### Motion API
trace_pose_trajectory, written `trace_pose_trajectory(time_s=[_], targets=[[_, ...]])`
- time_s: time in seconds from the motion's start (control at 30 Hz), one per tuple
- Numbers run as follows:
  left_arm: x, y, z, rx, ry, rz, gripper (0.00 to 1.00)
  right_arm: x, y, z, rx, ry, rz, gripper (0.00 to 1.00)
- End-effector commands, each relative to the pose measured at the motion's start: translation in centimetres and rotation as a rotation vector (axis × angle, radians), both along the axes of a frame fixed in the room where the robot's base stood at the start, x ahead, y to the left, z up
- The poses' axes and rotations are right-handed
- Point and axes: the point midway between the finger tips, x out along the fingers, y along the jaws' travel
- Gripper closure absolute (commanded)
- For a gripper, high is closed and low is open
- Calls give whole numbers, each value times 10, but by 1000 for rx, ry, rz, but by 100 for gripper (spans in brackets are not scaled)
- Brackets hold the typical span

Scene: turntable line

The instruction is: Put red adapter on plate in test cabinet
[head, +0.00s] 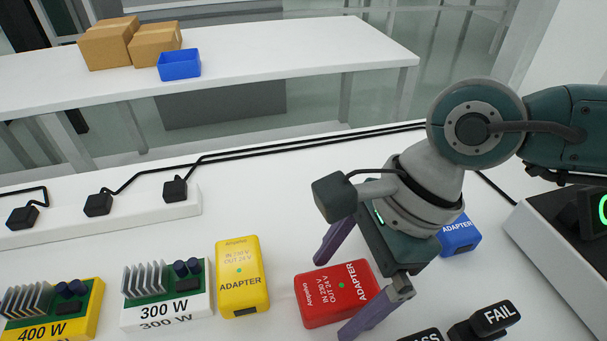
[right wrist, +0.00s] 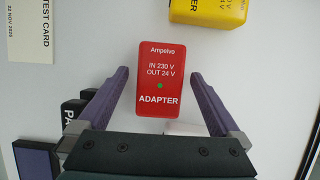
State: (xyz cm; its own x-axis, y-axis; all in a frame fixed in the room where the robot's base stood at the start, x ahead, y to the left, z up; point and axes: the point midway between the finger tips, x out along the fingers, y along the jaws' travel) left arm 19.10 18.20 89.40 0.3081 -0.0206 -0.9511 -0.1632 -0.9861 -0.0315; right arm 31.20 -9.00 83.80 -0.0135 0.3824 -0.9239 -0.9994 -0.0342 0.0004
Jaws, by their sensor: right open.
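The red adapter (head: 335,294) lies flat on the white table in the head view, label up. In the right wrist view the red adapter (right wrist: 165,80) sits ahead of and between the fingers. My right gripper (head: 345,290) is open; its two purple fingers stand on either side of the red adapter, apart from it as far as I can see. In the right wrist view the right gripper (right wrist: 160,92) is empty. My left gripper is not in view. A dark device with a green display (head: 585,235) stands at the right edge; I cannot tell if it is the test cabinet.
A yellow adapter (head: 242,275) lies left of the red one, a blue adapter (head: 459,236) behind the gripper. A 300 W board (head: 167,295) and a 400 W board (head: 52,310) stand left. A FAIL stamp (head: 485,322) is at front right. A test card (right wrist: 31,30) lies nearby.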

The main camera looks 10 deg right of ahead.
Motion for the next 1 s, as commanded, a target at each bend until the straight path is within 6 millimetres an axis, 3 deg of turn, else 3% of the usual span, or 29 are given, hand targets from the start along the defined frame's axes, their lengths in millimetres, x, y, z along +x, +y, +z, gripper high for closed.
trace_pose_trajectory(time_s=[0.53, 1.0], targets=[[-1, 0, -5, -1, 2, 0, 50, 0, 0, -4, 0, 0, 0, 0], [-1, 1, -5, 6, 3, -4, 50, 0, 0, -4, 0, 0, 0, 52]])
